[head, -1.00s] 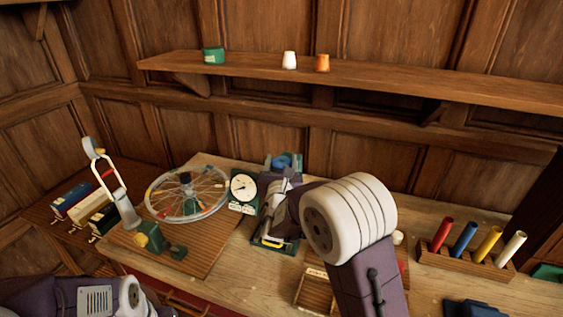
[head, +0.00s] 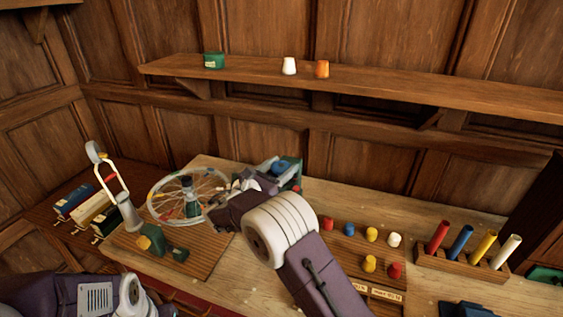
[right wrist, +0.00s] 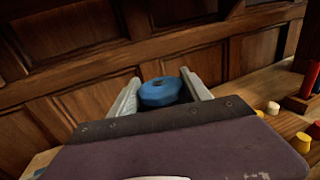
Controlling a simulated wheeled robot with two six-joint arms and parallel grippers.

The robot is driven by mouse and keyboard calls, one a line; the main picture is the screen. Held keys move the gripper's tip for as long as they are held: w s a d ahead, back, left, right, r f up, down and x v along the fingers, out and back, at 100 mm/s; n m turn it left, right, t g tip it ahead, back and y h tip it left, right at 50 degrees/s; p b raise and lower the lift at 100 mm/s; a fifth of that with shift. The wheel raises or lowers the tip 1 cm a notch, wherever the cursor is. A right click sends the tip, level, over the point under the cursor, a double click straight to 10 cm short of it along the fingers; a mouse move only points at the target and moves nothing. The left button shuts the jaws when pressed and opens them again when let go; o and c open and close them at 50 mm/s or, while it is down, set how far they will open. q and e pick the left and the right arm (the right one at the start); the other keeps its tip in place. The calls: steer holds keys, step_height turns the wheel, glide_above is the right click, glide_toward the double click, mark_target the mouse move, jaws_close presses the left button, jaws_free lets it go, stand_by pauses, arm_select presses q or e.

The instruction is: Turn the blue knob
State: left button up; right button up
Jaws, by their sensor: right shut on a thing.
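The blue knob (right wrist: 160,92) is a round, ring-like piece with a dip in its top. In the right wrist view it sits between the two pale fingers of my right gripper (right wrist: 161,78), which is shut on it. In the head view the knob (head: 281,166) shows partly, on a green device (head: 296,172) at the back of the table. My left gripper is out of view; only part of my left arm shows at lower left.
A spoked wheel (head: 170,212) lies left of my right gripper. A board with several coloured pegs (head: 345,255) lies to the right. A wooden rack (head: 440,258) holds coloured tubes farther right. A wall shelf (head: 400,84) with small cups runs above.

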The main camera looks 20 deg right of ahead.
steer(key=shift+m+g+h+p, duration=1.5)
steer(key=shift+m+g, duration=0.4)
steer(key=shift+g, duration=1)
steer(key=shift+r, duration=0.1)
steer(key=o, duration=1.4)
steer(key=shift+c, duration=0.2)
steer(key=shift+d, duration=0.1)
